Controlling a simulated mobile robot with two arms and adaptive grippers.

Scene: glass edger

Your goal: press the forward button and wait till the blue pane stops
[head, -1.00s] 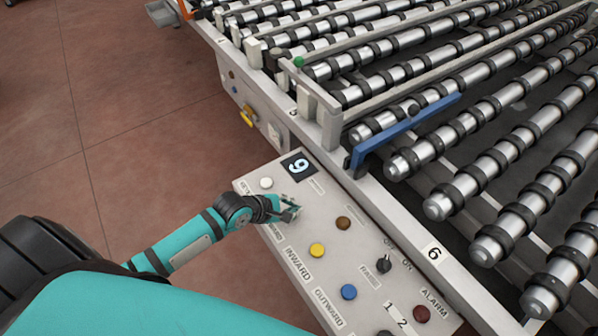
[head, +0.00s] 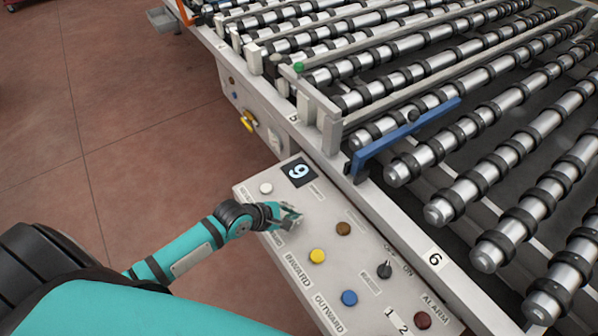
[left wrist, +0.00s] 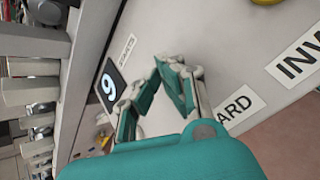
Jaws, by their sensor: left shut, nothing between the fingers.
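The control panel (head: 330,225) has a label ending in "ARD" (left wrist: 239,106) beside my left gripper, partly hidden by it; I cannot see a button at that label. My left gripper (head: 291,213) is shut and empty, low over the panel between the white button (head: 266,188) and the yellow INWARD button (head: 318,256). In the left wrist view its fingertips (left wrist: 162,68) come together near the panel face; I cannot tell whether they touch it. No blue pane is recognisable; a blue bar (head: 405,137) lies at the roller edge. My right gripper is out of view.
A display (head: 299,170) on the panel reads 9 or 6. A brown button (head: 344,229), a blue OUTWARD button (head: 349,298), a black OFF/ON knob (head: 385,269) and a red ALARM button (head: 423,320) lie nearby. The roller conveyor (head: 463,211) fills the right side.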

